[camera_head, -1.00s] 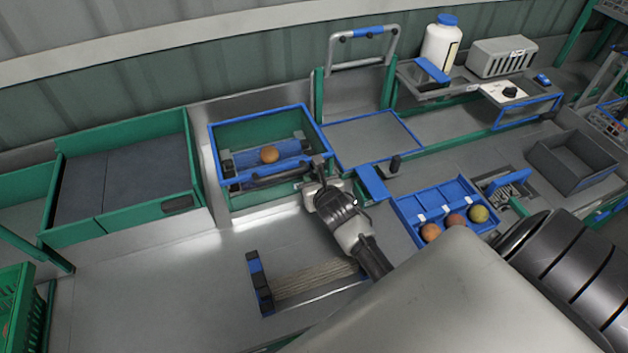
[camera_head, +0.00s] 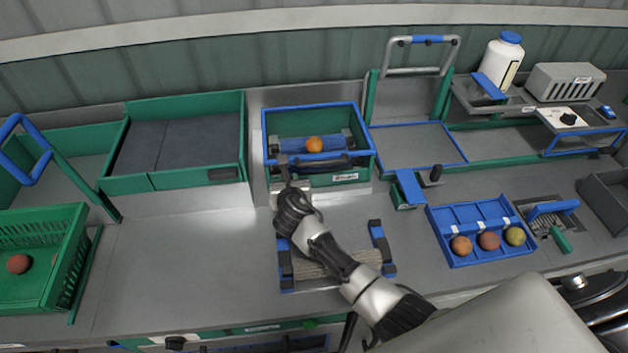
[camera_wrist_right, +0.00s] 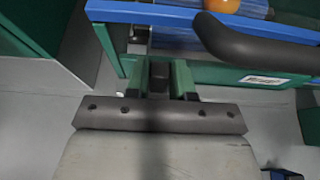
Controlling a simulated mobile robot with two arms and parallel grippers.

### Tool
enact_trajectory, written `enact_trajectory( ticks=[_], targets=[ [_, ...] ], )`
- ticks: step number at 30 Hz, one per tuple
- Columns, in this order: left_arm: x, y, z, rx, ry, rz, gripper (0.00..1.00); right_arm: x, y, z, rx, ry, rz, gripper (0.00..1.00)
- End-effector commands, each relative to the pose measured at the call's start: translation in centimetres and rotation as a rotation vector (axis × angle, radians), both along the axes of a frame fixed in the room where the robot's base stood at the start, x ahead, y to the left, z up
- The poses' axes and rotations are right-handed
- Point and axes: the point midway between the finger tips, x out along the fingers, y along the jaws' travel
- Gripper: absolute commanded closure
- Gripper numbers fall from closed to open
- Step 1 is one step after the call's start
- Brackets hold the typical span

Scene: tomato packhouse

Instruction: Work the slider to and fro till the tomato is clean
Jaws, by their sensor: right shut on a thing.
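The tomato (camera_head: 314,144), orange, sits near the middle of the blue roller bed inside the green, blue-rimmed wash box (camera_head: 345,180). Its top edge of view part also shows in the wrist view (camera_wrist_right: 222,5). A dark curved handle (camera_wrist_right: 262,47) runs along the box front. My right gripper (camera_head: 286,183) is at the left end of the box front. In the wrist view it (camera_wrist_right: 160,82) is shut on a small dark part between its fingers, seemingly the slider, mostly hidden. Whether dirt remains on the tomato is too small to tell. My left gripper is not in view.
A blue tray (camera_head: 443,225) holding three fruits is at the right. A roller rack (camera_head: 287,284) lies under my right forearm. A green crate (camera_head: 60,215) stands at the left. The counter between crate and wash box is clear.

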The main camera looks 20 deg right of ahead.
Motion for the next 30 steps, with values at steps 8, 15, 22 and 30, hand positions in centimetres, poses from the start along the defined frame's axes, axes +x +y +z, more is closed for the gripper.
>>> enact_trajectory(
  ticks=[8, 15, 22, 30],
  targets=[
    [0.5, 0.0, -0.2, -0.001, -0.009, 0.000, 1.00, 0.4, 1.9, -0.1, 0.001, 0.001, 0.000, 1.00],
    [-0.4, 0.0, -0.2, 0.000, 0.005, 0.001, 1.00, 0.4, 1.9, -0.1, 0.002, 0.002, -0.001, 1.00],
    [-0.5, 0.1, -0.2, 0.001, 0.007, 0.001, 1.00, 0.4, 1.8, -0.1, 0.001, 0.002, -0.001, 0.52],
    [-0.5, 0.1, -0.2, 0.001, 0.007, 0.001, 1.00, 0.4, 1.8, -0.1, 0.000, 0.001, -0.001, 0.51]
  ],
)
